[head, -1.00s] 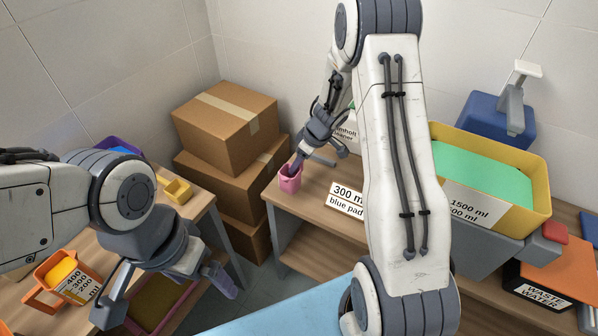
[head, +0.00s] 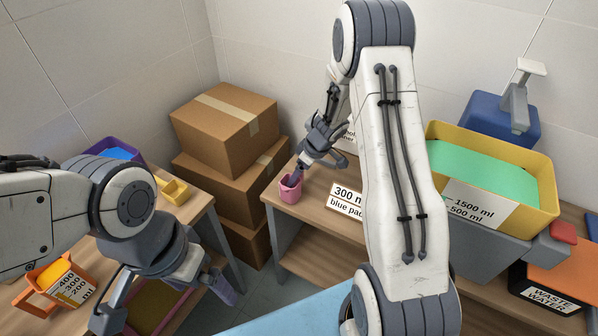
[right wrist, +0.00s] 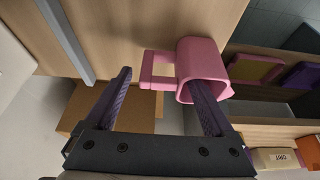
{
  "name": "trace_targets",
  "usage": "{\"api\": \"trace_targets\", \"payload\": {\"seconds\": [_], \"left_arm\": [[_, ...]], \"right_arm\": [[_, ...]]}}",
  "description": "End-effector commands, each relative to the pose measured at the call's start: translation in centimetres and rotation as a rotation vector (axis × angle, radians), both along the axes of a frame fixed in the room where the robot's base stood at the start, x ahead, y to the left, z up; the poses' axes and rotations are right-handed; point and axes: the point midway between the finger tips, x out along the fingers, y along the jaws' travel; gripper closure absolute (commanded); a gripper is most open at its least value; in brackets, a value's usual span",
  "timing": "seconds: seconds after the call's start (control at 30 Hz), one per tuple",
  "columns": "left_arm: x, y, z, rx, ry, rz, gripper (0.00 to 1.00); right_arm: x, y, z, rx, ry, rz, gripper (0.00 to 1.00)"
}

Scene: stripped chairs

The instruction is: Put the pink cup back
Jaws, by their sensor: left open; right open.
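The pink cup (head: 289,190) stands at the near left corner of the wooden table in the head view. It shows large in the right wrist view (right wrist: 203,60), with its square handle pointing left. My right gripper (head: 313,166) is open at the cup. In the right wrist view my right gripper (right wrist: 160,95) has one finger at the cup's mouth, seemingly reaching inside, and the other finger out beyond the handle, apart from it. My left gripper (head: 165,298) is open and empty at the lower left, over the left table.
Cardboard boxes (head: 225,125) are stacked behind left. A yellow bin (head: 480,208) stands at right, and an orange jug (head: 35,298) and yellow holder (head: 173,190) at left.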

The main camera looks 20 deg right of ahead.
Motion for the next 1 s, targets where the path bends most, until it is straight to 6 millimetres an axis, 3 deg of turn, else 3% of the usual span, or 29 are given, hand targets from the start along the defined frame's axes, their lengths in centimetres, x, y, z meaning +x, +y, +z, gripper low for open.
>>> {"api": "trace_targets", "payload": {"seconds": [0.17,0.6,0.8,1.0], "left_arm": [[0.0,0.0,0.6,0.0,0.0,0.0,0.03],[0.0,0.0,4.5,0.0,0.0,0.0,0.03],[0.0,0.0,5.0,0.0,0.0,0.0,0.03],[0.0,0.0,5.0,0.0,0.0,0.0,0.03]], "right_arm": [[-0.2,-0.2,1.4,-0.001,-0.002,-0.001,0.12],[-2.9,-2.2,9.7,-0.001,-0.002,-0.002,0.12],[-3.6,-2.6,11.3,0.001,-0.001,-0.001,0.12],[-3.7,-2.7,11.4,0.001,0.001,-0.001,0.12]]}}
